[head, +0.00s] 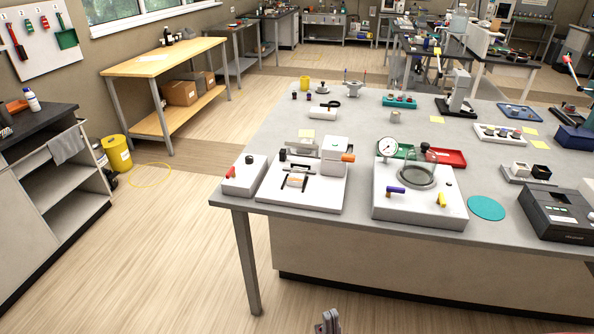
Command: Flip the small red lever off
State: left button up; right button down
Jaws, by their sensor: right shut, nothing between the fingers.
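The small red lever (230,173) sits on the left part of a low pale grey box (243,179). The box stands at the near left corner of the grey bench (351,116), with a dark knob (249,159) on its top. The lever's exact tilt is too small to tell. My right gripper (328,322) shows at the bottom edge, in front of the bench and well apart from the lever. Its fingers are together and empty. My left gripper is not in view.
Further right is a white unit (418,208) with a gauge, a glass dome, and purple and yellow handles. A bench leg (246,265) stands at the corner.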

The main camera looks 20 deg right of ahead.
aim_at(231, 172)
jog(key=i+j, duration=0.2)
jog(key=i, duration=0.2)
jog(key=i+j, duration=0.2)
jog(key=i, duration=0.2)
jog(key=i+j+u, duration=0.1)
jog(key=i, duration=0.3)
jog(key=j, duration=0.1)
